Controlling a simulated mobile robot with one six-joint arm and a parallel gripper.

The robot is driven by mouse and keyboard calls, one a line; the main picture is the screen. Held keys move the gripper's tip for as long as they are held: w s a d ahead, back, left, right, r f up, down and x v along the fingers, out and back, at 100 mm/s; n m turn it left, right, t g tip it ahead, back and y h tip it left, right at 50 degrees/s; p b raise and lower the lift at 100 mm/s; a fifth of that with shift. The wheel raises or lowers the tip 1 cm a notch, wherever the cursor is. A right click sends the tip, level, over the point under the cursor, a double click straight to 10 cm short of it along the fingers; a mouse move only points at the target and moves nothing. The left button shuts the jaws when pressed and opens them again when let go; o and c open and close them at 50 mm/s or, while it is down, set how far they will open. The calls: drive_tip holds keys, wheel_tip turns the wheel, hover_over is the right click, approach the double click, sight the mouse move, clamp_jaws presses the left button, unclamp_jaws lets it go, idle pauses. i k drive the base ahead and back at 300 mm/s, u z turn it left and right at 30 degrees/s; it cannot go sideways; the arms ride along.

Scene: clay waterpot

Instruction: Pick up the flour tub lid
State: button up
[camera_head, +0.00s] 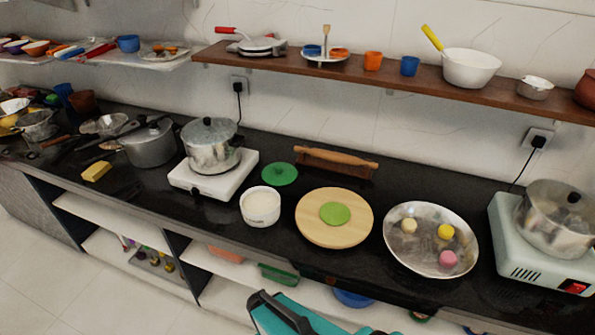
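A green round lid with a small knob (280,174) lies flat on the black counter, just behind and right of a white tub (262,207). The tub is open on top and holds white flour. Nothing touches the lid or covers it. A teal and black part of my own body shows at the bottom edge. My gripper's fingers do not show in this view.
A steel pot on a white stove (214,174) stands left of the lid. A rolling pin (337,159) lies behind right, and a round wooden board (310,222) with green dough stands in front right. A wooden shelf (408,80) hangs above.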

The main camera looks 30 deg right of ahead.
sight(276, 174)
drive_tip(key=z, duration=0.35)
drive_tip(key=k, duration=1.2)
drive_tip(key=u, duration=1)
drive_tip(key=i, duration=1)
drive_tip(key=z, duration=0.05)
